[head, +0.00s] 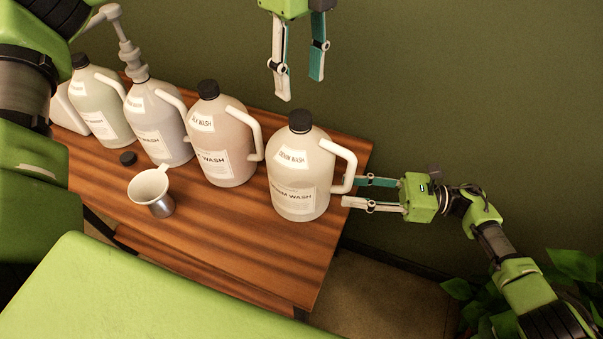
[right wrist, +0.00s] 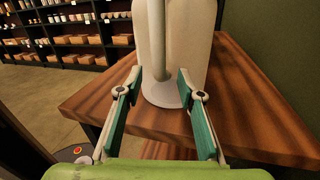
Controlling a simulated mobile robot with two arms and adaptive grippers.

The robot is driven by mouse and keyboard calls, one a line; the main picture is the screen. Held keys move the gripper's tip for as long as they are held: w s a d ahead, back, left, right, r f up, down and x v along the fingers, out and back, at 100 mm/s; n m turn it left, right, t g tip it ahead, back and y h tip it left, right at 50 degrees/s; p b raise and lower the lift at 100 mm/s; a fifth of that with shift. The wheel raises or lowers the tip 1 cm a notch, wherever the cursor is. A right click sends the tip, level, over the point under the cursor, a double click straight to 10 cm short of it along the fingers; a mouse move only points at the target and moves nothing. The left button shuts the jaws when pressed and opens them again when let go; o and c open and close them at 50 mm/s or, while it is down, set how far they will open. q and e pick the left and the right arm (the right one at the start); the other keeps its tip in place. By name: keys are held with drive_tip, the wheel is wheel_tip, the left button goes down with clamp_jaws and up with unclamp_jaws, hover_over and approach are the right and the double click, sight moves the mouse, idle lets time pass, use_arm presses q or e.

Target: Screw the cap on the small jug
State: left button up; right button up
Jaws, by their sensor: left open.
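Several pale jugs stand in a row on the wooden table. The rightmost jug (head: 299,178) is upright with a black cap (head: 300,121) on its neck. Its lower body and handle (right wrist: 161,45) show in the right wrist view. I cannot tell which jug is the small one. A loose black cap (head: 128,158) lies on the table in front of the jugs. My left gripper (head: 299,88) is open and empty, above and behind the rightmost jug's cap. My right gripper (head: 353,192) is open at that jug's right side, its fingers spread to either side of the handle's base.
A jug with a black cap (head: 221,140), one with a grey pump (head: 130,57) and another capped jug (head: 105,110) stand further left. The table's (head: 250,245) front right is clear. A wall stands behind.

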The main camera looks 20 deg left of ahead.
sight(302, 115)
clamp_jaws()
use_arm(q)
drive_tip(key=shift+w, duration=0.4)
use_arm(e)
drive_tip(key=shift+f, duration=0.1)
use_arm(q)
drive_tip(key=shift+s+f, duration=0.1)
drive_tip(key=shift+f, duration=3.9)
use_arm(e)
drive_tip(key=shift+s+f, duration=0.1)
drive_tip(key=shift+f, duration=0.1)
